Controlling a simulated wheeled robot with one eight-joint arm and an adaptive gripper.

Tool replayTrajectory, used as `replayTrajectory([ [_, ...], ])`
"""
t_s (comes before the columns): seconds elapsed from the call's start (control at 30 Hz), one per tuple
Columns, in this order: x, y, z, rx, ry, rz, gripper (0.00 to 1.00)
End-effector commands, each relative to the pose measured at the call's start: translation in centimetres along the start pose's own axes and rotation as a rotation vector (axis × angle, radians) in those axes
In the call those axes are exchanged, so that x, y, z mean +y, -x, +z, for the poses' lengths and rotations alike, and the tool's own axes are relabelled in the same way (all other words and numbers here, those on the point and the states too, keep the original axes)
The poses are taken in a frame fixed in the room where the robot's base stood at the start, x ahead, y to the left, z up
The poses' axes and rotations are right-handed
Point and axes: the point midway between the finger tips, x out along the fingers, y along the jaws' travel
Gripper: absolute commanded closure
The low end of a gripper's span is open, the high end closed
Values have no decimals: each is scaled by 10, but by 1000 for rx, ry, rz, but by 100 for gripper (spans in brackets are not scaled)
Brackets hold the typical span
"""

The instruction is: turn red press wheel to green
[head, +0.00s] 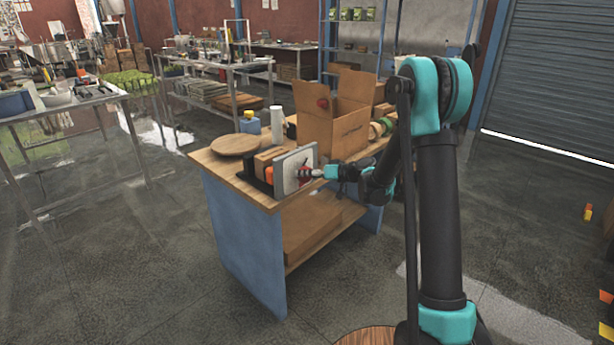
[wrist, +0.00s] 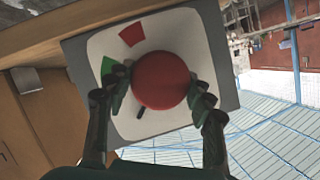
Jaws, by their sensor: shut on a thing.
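The red press wheel (wrist: 160,80) is a round red knob on a pale panel (wrist: 200,40) in the wrist view. A red mark (wrist: 132,33) lies above the wheel on the panel, and a green mark (wrist: 113,72) lies to its left, partly behind a finger. A short black bar (wrist: 140,112) shows just below the wheel's lower left edge. My gripper (wrist: 158,88) has one finger on each side of the wheel and is shut on it. In the head view, my gripper (head: 312,173) meets the upright panel (head: 291,168) at the table's front; the wheel is mostly hidden there.
The panel stands on a wooden table (head: 226,177) with blue sides. An open cardboard box (head: 337,130), a round wooden board (head: 235,144), a blue container (head: 250,123) and a white cylinder (head: 277,124) stand behind it.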

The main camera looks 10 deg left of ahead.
Motion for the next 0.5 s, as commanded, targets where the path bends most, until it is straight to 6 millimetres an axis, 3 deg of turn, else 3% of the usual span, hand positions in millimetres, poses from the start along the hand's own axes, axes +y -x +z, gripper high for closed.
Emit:
replayTrajectory([
  [0.5, 3, 0, 1, 1, -452, -187, 76],
])
